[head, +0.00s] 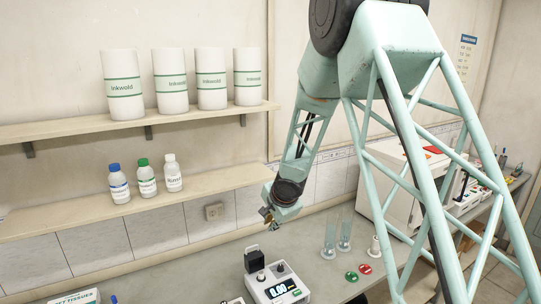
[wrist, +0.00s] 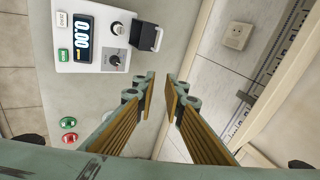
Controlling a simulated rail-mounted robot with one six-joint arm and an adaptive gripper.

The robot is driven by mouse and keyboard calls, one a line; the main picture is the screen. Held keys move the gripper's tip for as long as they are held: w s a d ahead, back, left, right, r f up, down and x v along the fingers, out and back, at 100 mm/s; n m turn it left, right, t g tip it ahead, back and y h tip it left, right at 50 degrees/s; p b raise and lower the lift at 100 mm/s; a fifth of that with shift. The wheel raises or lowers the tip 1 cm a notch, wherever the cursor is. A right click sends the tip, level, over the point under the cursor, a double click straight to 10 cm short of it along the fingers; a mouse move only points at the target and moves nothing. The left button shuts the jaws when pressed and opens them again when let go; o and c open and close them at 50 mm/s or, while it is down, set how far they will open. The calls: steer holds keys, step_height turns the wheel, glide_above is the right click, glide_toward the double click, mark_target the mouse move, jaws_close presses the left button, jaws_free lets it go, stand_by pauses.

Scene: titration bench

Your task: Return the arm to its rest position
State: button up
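My arm, pale green with a lattice frame, comes down from the top of the head view. My gripper (head: 269,217) hangs over the back of the bench (head: 210,277), in front of the tiled wall and clear of everything. In the wrist view my gripper (wrist: 161,77) shows two ribbed yellow-brown fingers with a narrow gap between their tips. Nothing is held between them.
A white instrument (head: 279,288) reading 0.00 stands below my gripper. Green (head: 351,276) and red (head: 365,269) buttons and two glass cylinders (head: 329,240) are to its right. Bottles (head: 146,178) and white canisters (head: 170,84) fill the left shelves.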

steer(key=s+d+r+n+h+b, duration=0.3)
steer(key=s+d+r+b, duration=0.5)
steer(key=s+d+r, duration=0.75)
steer(key=s+d+n+h+b, duration=0.1)
steer(key=s+d+n+b, duration=0.4)
steer(key=s, duration=1.3)
steer(key=s+f+n+g+y+b, duration=0.1)
steer(key=s+f+b, duration=0.2)
steer(key=s, duration=1.1)
steer(key=s+f+n+g+b, duration=0.1)
steer(key=s+f+b, duration=0.3)
steer(key=s, duration=1)
steer(key=shift+d+n+y, duration=0.35)
steer(key=shift+n+y, duration=0.05)
steer(key=shift+n, duration=0.3)
